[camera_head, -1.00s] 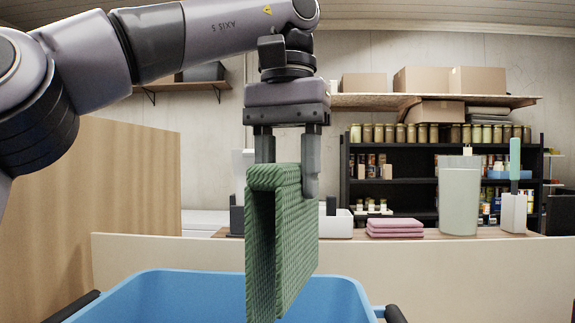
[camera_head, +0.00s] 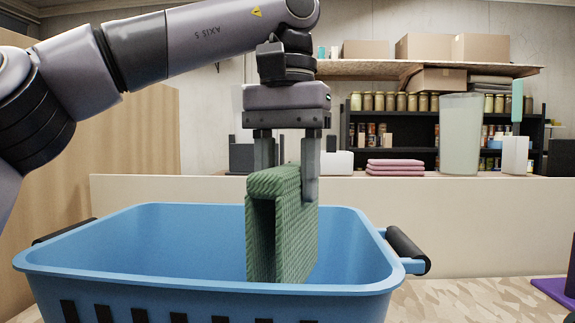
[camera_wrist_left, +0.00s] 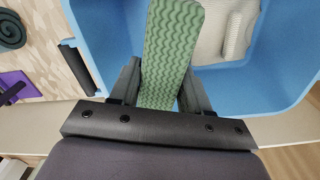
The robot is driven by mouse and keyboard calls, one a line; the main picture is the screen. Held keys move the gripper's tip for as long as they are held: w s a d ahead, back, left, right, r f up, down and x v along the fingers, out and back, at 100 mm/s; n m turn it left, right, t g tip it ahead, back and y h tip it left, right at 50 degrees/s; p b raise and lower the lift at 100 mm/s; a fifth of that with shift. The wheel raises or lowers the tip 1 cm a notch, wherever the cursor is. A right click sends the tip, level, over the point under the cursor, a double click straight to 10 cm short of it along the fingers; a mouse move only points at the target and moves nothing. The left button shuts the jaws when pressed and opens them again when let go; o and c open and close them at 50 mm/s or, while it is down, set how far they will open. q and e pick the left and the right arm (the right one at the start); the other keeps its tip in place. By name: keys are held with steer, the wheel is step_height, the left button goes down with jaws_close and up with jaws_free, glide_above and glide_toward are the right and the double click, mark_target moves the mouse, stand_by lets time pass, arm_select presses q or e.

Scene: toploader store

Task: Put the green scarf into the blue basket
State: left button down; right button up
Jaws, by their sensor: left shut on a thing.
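The green scarf (camera_head: 283,232) is folded and hangs upright from my left gripper (camera_head: 285,170), which is shut on its top edge. In the head view the scarf's lower part is inside the outline of the blue basket (camera_head: 110,274), below its far rim. The left wrist view shows the scarf (camera_wrist_left: 170,50) between the fingers, over the basket (camera_wrist_left: 285,60). A light, ribbed item (camera_wrist_left: 222,32) lies inside the basket. Whether the scarf touches the basket floor is hidden. My right gripper is not in view.
A counter (camera_head: 480,215) stands behind the basket, with folded pink cloths (camera_head: 395,167) and a clear container (camera_head: 460,135) on it. A dark shelf with jars (camera_head: 395,102) is further back. A purple item (camera_head: 556,290) is at the right edge.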

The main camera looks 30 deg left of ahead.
arm_select(q)
step_height(320, 180, down, 4)
steer(key=shift+f+b, duration=0.15)
steer(key=shift+b, duration=0.95)
steer(key=shift+f+b, duration=0.3)
steer(key=shift+f, duration=0.25)
steer(key=shift+f+b, duration=0.4)
steer(key=shift+f, duration=0.4)
steer(key=shift+c, duration=2.3)
jaws_free()
